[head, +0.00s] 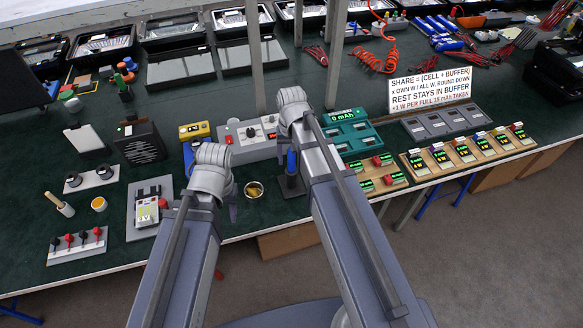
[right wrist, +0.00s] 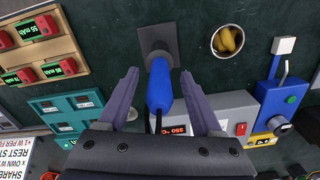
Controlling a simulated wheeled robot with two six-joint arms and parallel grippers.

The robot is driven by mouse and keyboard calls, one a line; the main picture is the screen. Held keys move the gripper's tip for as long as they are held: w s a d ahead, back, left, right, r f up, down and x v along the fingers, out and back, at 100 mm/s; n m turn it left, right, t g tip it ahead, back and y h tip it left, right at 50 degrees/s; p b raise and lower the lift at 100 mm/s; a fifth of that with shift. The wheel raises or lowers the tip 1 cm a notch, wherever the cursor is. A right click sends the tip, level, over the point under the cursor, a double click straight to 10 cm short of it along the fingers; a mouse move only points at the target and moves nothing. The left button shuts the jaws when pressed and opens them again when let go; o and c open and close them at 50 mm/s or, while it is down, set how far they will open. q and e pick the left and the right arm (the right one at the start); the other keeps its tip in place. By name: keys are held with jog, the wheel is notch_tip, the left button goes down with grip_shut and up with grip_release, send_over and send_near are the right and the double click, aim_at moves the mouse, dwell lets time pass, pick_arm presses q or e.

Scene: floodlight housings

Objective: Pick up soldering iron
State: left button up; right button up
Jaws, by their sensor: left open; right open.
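The soldering iron (right wrist: 159,90) has a blue handle and a dark cord, and sits in a dark stand (right wrist: 157,42). In the head view the iron (head: 292,162) stands upright in the stand (head: 291,186), partly hidden by my right arm. My right gripper (right wrist: 159,75) is open, with a purple finger on each side of the blue handle and visible gaps between. In the head view its fingers are hidden behind my wrist. My left gripper (head: 232,212) is open, low over the bench's front edge; only part of a finger shows.
A round tin with brass wool (head: 254,190) stands left of the iron. A grey station with a red display (head: 250,138) is behind it. Teal trays (head: 352,133) and a wooden cell board (head: 376,174) lie to the right.

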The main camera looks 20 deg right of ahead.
jog(key=shift+f+b, duration=0.35)
jog(key=shift+f, duration=0.55)
jog(key=shift+r, duration=0.1)
jog(key=shift+c, duration=0.3)
grip_shut()
